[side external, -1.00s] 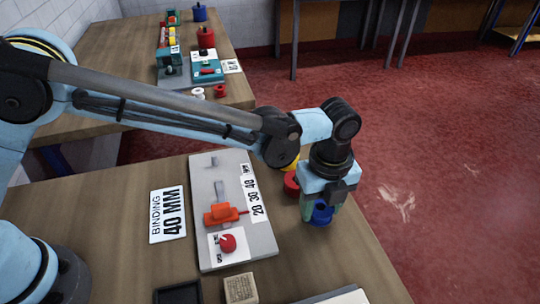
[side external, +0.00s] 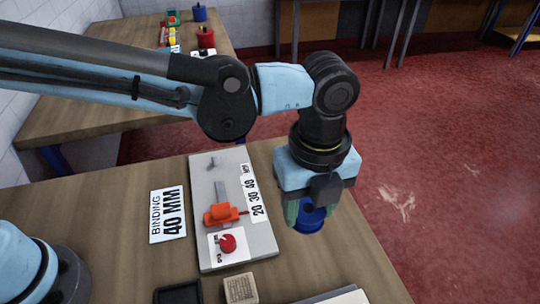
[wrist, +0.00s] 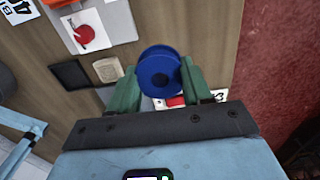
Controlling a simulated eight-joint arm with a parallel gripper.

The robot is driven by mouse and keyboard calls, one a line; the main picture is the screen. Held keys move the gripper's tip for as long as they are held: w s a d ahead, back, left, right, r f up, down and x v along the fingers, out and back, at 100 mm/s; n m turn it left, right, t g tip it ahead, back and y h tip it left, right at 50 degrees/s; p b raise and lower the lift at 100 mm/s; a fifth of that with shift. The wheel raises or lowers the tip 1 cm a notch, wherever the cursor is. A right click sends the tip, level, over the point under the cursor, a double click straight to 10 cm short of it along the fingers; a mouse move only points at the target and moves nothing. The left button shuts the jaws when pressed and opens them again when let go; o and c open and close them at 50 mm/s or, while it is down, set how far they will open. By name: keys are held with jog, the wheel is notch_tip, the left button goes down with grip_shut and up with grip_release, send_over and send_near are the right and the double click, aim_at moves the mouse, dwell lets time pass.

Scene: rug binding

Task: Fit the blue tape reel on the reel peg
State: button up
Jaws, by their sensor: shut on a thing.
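The blue tape reel (side external: 306,217) is between the green fingers of my gripper (side external: 307,212). It is held above the right part of the bench. In the wrist view the round flange and dark centre of the reel (wrist: 158,68) show, with a finger on each side (wrist: 158,80). A grey board (side external: 245,247) lies to the left of my gripper. A small upright grey post (side external: 214,160) stands at its far end, possibly the reel peg. The reel is well apart from it.
The board carries an orange block (side external: 221,213), a red knob (side external: 228,243) and a 20 30 40 scale card (side external: 254,197). A BINDING 40 MM card (side external: 168,214) lies left. A dark tray (side external: 178,294) and wooden block (side external: 240,288) are near the front. Another bench stands behind.

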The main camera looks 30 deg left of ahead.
jog(key=w+a, duration=0.4)
jog(key=a, duration=0.3)
jog(key=w+a, duration=0.4)
jog(key=a, duration=0.3)
send_over(214, 156)
jog(key=shift+a, duration=0.1)
jog(key=shift+f, duration=2.9)
jog(key=shift+f, duration=1.85)
jog(key=o, duration=1.1)
